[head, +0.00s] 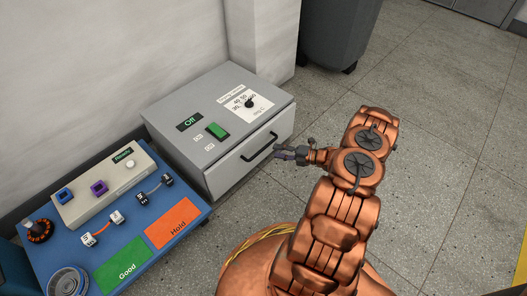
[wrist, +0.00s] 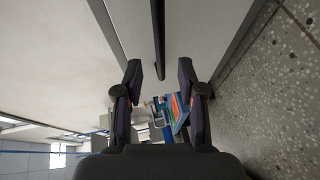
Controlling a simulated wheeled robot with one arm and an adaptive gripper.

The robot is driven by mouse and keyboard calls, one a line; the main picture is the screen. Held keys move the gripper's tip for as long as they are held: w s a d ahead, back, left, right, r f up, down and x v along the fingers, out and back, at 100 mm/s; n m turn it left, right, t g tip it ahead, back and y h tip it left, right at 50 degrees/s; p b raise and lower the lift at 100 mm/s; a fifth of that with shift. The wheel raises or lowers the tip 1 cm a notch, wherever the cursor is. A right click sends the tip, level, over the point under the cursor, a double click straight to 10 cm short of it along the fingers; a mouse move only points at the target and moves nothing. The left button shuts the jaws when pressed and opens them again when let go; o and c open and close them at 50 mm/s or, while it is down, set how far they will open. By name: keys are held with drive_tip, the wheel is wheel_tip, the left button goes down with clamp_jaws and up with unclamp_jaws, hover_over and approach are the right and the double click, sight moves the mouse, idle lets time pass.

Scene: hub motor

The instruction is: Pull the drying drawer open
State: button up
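The drying cabinet (head: 225,105) is a grey box with an Off display, a green switch and a dial on its sloped top. Its drying drawer (head: 232,168) has a pale front that looks shut. The black bar handle (head: 262,147) crosses that front. My gripper (head: 283,153) is just in front of the handle, near its right end. In the wrist view my gripper (wrist: 159,72) has its two fingers spread apart. The handle (wrist: 158,38) runs lengthwise ahead, lined up with the gap between them. Whether the fingers touch it cannot be told.
A blue workbench (head: 160,222) with a Good area (head: 122,268), a Hold area (head: 172,228) and small parts stands left of the cabinet. A wall is behind. A dark bin (head: 340,30) stands at the back. Grey tiled floor (head: 440,130) is clear to the right.

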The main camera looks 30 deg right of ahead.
sight(263, 148)
drive_tip(key=shift+b+x, duration=1.15)
drive_tip(key=shift+x, duration=2.55)
clamp_jaws()
